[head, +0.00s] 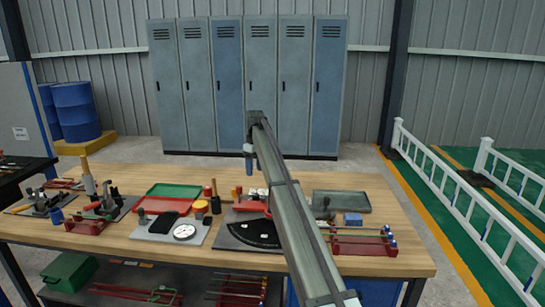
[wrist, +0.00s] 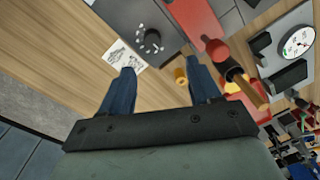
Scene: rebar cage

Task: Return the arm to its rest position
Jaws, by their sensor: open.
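My arm (head: 290,220) reaches from the bottom of the head view up over the wooden workbench. My gripper (head: 249,166) hangs at its far end, above the back part of the bench. In the wrist view my gripper (wrist: 162,66) shows two dark blue fingers spread apart, with nothing held between them. A small yellow-orange cylinder (wrist: 181,76) appears near the right finger, beyond it; I cannot tell how far below it is. The arm hides part of the bench's right half.
The workbench (head: 120,247) carries a green tray (head: 173,190), a grey tray (head: 342,201), a dial plate (head: 184,232), a black fan-shaped plate (head: 254,233) and red rod fixtures (head: 364,246). Lockers (head: 294,90) stand behind. A white railing (head: 457,205) runs at right.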

